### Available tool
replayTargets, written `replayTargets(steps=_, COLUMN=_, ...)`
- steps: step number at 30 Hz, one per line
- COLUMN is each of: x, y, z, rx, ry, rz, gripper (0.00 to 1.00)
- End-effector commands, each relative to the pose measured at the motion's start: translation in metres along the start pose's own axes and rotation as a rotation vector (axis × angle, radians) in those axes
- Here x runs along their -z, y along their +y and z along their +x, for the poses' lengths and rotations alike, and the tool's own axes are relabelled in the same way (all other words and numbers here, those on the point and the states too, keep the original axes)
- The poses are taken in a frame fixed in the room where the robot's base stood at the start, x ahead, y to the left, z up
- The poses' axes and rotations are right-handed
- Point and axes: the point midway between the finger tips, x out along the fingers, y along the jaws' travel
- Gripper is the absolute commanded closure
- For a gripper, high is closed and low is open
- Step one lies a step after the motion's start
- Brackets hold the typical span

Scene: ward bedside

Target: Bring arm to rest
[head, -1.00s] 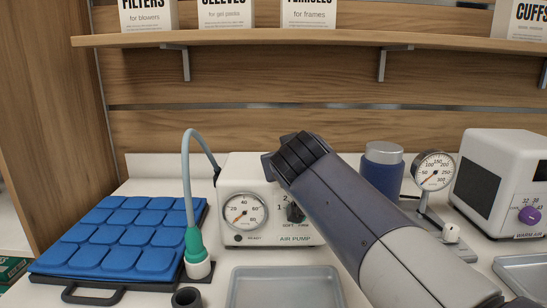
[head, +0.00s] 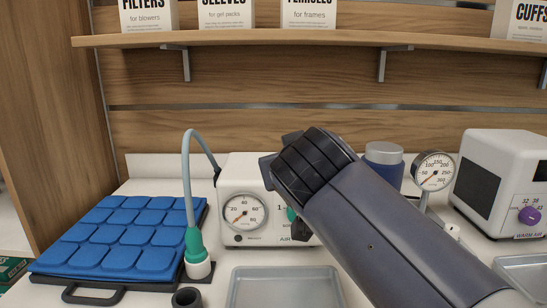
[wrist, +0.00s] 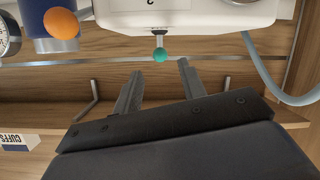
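My gripper (wrist: 158,78) is open and empty in the wrist view, with its two dark fingers apart. The teal knob (wrist: 160,55) of the air pump shows beyond and between the fingertips, apart from them as far as I can tell. In the head view my arm reaches up from the lower right, its wrist in front of the white air pump (head: 244,190). The wrist hides most of my gripper and the pump's right side there. A bit of the teal knob (head: 291,214) shows beside a dark part under the wrist.
A blue padded mat (head: 125,235) and a hose with a teal end (head: 195,245) are at the left. A grey tray (head: 283,272) lies in front. A blue jar (head: 384,165), a gauge (head: 433,172) and a white warmer (head: 503,180) stand at the right. A shelf (head: 250,38) runs above.

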Motion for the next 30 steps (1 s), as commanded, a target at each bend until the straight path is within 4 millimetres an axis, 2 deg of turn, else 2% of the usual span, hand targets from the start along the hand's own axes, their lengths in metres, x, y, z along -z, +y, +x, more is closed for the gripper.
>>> replayTargets(steps=1, x=0.002, y=-0.001, z=-0.012, rx=0.004, ry=0.005, rz=0.0, gripper=0.61)
replayTargets(steps=4, x=0.001, y=-0.001, z=-0.032, rx=0.004, ry=0.005, rz=0.002, gripper=0.61)
replayTargets(steps=6, x=-0.002, y=0.0, z=-0.011, rx=-0.004, ry=-0.006, rz=-0.001, gripper=0.61)
replayTargets(steps=9, x=-0.002, y=0.001, z=0.009, rx=-0.004, ry=-0.006, rz=-0.001, gripper=0.61)
replayTargets(steps=21, x=-0.001, y=0.001, z=0.082, rx=-0.002, ry=-0.003, rz=0.0, gripper=0.61)
replayTargets(steps=23, x=0.006, y=0.002, z=0.08, rx=0.002, ry=-0.011, rz=0.0, gripper=0.61)
replayTargets(steps=30, x=0.007, y=0.003, z=0.081, rx=0.017, ry=-0.064, rz=0.001, gripper=0.61)
